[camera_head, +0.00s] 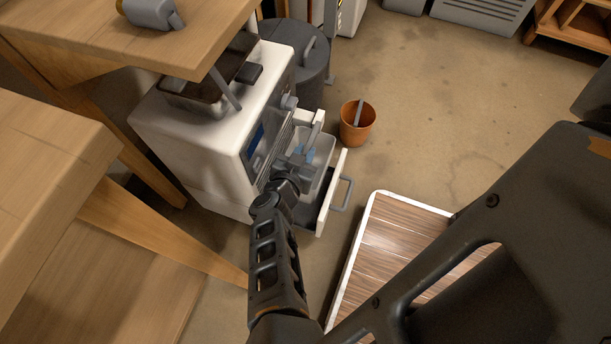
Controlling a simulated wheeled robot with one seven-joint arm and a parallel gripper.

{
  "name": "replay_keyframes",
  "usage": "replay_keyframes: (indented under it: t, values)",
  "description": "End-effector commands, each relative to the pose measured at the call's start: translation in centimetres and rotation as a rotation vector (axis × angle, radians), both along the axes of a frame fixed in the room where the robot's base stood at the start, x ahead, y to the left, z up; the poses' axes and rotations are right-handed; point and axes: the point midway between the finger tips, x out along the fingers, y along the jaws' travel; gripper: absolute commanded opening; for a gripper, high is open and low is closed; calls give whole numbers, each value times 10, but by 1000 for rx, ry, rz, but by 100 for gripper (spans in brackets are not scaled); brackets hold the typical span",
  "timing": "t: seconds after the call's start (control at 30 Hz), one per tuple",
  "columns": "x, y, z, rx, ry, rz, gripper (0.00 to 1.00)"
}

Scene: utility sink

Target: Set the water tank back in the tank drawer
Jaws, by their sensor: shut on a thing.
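The white machine (205,150) stands on the floor with its tank drawer (332,192) pulled open to the right. The drawer has a white front and a grey bar handle. The water tank (321,150), a pale grey see-through box, is at the open drawer, inside or just above it; I cannot tell whether it rests on the drawer's floor. My gripper (298,160) is over the tank's near side and shut on it. The wrist and fingers hide part of the tank and the contact.
Wooden tables (100,40) stand at the left, close to the machine. A terracotta pot (357,124) is just beyond the drawer, and a dark round bin (300,45) stands behind the machine. A white-edged wooden board (395,240) lies at the front.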

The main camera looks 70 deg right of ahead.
Motion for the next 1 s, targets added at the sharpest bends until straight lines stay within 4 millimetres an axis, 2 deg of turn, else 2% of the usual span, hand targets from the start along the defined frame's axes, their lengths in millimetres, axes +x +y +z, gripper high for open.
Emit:
replay_keyframes:
  t: [0.03, 0.43, 0.6, 0.77, 1.0]
  values:
    - [-3, -2, -19, -1, 5, 0, 0]
    - [-3, -1, -110, -1, 5, 1, 0]
    - [-3, -1, -131, -1, 4, 0, 0]
    - [-3, -1, -137, 0, 4, -1, 0]
    - [-3, -1, -170, 0, 5, 1, 0]
